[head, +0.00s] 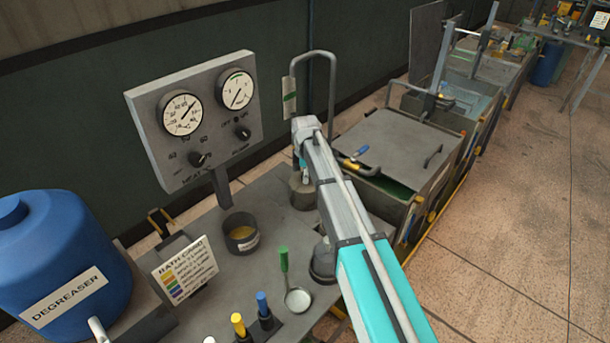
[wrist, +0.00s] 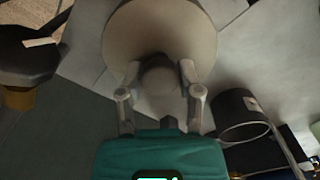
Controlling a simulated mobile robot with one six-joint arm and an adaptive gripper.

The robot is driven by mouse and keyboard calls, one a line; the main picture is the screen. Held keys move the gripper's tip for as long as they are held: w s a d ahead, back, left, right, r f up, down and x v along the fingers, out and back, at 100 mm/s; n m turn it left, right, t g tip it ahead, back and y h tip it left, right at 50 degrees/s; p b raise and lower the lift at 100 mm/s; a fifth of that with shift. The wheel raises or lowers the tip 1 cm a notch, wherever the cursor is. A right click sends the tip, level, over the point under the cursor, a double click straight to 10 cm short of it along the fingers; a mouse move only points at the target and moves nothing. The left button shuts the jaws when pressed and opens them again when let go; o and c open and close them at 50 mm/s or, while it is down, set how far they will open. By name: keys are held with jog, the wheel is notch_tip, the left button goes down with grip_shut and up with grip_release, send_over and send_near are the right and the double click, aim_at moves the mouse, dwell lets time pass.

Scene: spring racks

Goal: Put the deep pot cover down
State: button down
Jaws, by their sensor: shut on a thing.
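In the wrist view the deep pot cover (wrist: 160,28) is a round, beige-grey piece with a knob. My gripper (wrist: 160,82) has one finger on each side of the knob and is shut on it. In the head view my gripper (head: 303,174) points down at the back right of the grey bench, partly behind my arm. A grey round thing (head: 303,197) shows just below it, probably the cover. Whether the cover touches anything underneath is hidden.
A small pot of amber liquid (head: 241,235) stands left of my arm. Near the front are a green-handled ladle (head: 296,297) and coloured-topped bottles (head: 263,306). A gauge panel (head: 200,115) stands behind, a blue degreaser drum (head: 60,265) at left, and a lidded tank (head: 400,150) at right.

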jog(key=shift+f, duration=0.25)
jog(key=shift+c, duration=1)
grip_release()
jog(key=shift+r, duration=0.2)
